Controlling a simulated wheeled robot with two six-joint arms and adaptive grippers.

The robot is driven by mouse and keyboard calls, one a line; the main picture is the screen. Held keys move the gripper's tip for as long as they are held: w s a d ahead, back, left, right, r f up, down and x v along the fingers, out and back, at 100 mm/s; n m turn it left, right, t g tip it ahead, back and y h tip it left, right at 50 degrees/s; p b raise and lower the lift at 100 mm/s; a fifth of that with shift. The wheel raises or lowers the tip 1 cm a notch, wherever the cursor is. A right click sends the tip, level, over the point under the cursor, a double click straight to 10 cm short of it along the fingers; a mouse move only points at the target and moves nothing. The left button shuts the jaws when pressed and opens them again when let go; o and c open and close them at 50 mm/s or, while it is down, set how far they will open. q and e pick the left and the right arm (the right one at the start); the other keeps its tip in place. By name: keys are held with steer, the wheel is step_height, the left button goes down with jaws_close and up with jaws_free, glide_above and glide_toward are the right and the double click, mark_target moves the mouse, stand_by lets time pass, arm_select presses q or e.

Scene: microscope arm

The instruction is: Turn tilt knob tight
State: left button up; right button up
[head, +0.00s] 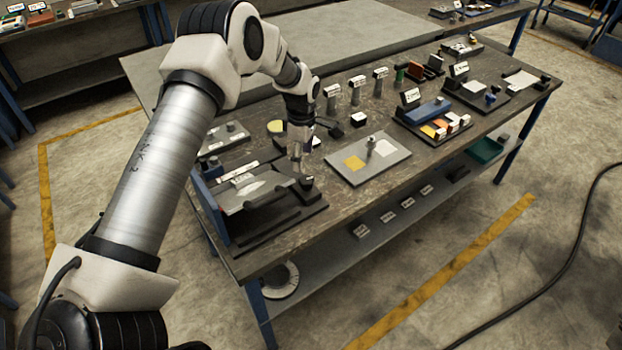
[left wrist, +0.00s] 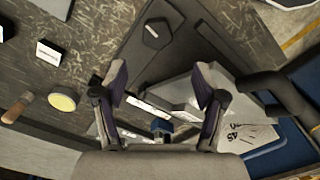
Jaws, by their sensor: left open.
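A black knob (head: 306,183) sits at the right end of a fixture with a tilted grey plate (head: 250,192), at the bench's front left corner. In the left wrist view a dark, angular knob (left wrist: 157,33), likely the same one, lies on a dark base plate beyond the fingertips. My left gripper (head: 299,168) points down just above and beside the knob in the head view. In the wrist view its fingers (left wrist: 160,84) are spread apart with nothing held between them. Whether a finger touches the knob cannot be told. My right gripper is not in view.
A yellow disc (head: 276,127) lies behind the fixture. A blue panel (head: 211,208) borders the fixture's left side.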

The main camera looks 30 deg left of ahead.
mark_target(305, 179)
arm_select(q)
steer(key=shift+f, duration=0.45)
steer(key=f+p, duration=0.1)
steer(key=f, duration=0.2)
steer(key=f+p, duration=0.1)
steer(key=f, duration=0.3)
steer(key=shift+w, duration=0.2)
steer(key=shift+f, duration=0.3)
steer(key=c, duration=1.1)
